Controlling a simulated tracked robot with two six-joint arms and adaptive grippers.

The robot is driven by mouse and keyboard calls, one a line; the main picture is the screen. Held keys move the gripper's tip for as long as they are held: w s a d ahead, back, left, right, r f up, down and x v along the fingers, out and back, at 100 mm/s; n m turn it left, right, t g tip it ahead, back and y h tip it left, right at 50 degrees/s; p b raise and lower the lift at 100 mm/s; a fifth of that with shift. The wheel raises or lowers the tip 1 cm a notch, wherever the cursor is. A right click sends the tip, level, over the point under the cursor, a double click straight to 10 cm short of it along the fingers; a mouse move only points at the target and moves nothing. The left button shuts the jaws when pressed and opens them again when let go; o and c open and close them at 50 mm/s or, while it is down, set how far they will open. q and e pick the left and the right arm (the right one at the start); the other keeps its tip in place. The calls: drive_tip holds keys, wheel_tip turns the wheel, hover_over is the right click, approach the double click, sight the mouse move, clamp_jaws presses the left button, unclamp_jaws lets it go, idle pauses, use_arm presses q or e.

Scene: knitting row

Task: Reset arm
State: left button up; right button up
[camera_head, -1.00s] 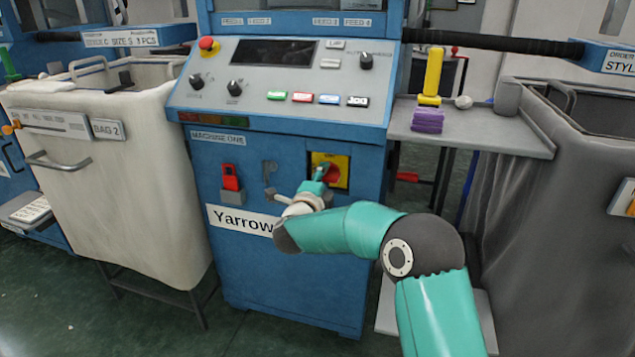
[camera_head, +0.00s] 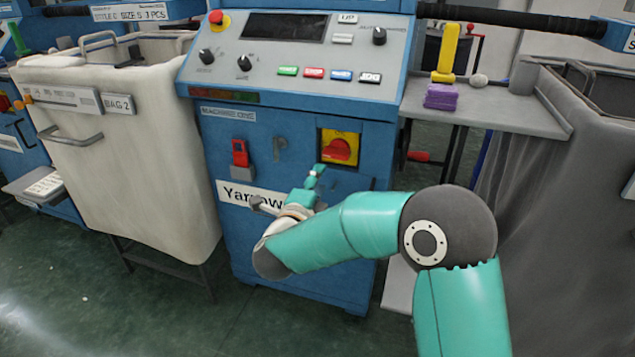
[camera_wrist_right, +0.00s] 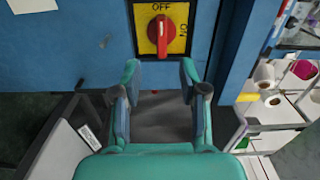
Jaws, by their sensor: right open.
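My right gripper (camera_head: 314,178) is in front of the blue machine (camera_head: 300,260), a little below the yellow plate with the red rotary switch (camera_head: 341,149). In the right wrist view my right gripper (camera_wrist_right: 158,80) is open with nothing between its fingers. My right arm (camera_head: 350,228) reaches in from the lower right. My left gripper is not in view.
A control panel (camera_head: 300,75) with buttons and a red stop knob (camera_head: 216,18) tops the machine. A red padlock-like part (camera_head: 240,153) is left of the switch. A cream bag (camera_head: 140,170) stands left. A grey shelf (camera_head: 510,117) holds a purple block (camera_head: 440,96).

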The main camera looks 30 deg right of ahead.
idle(0.4)
wheel_tip(320, 180, down, 17)
drive_tip(key=s+d+n+y, duration=0.1)
drive_tip(key=d+n+y, duration=0.15)
drive_tip(key=n, duration=0.25)
drive_tip(key=s+a+f+n+g+y, duration=0.1)
drive_tip(key=s+a+f+n+y, duration=0.25)
drive_tip(key=f, duration=0.45)
drive_tip(key=s+a+f+n+g+y, duration=0.25)
drive_tip(key=a+f+n+y, duration=0.2)
drive_tip(key=f, duration=0.35)
drive_tip(key=s+a+f+n+g+y, duration=0.3)
drive_tip(key=s+a+f+n+y, duration=0.15)
drive_tip(key=s+a+f, duration=0.5)
drive_tip(key=s+a+n+g+y, duration=0.1)
drive_tip(key=s+a+n+g, duration=0.2)
drive_tip(key=s, duration=0.4)
drive_tip(key=s+a+n+g+y, duration=0.2)
drive_tip(key=s+a+n, duration=0.1)
drive_tip(key=s+n, duration=0.25)
wheel_tip(320, 180, up, 33)
drive_tip(key=p, duration=3.2)
drive_tip(key=shift+s+p, duration=0.2)
drive_tip(key=shift+p, duration=0.15)
drive_tip(key=shift+f, duration=0.15)
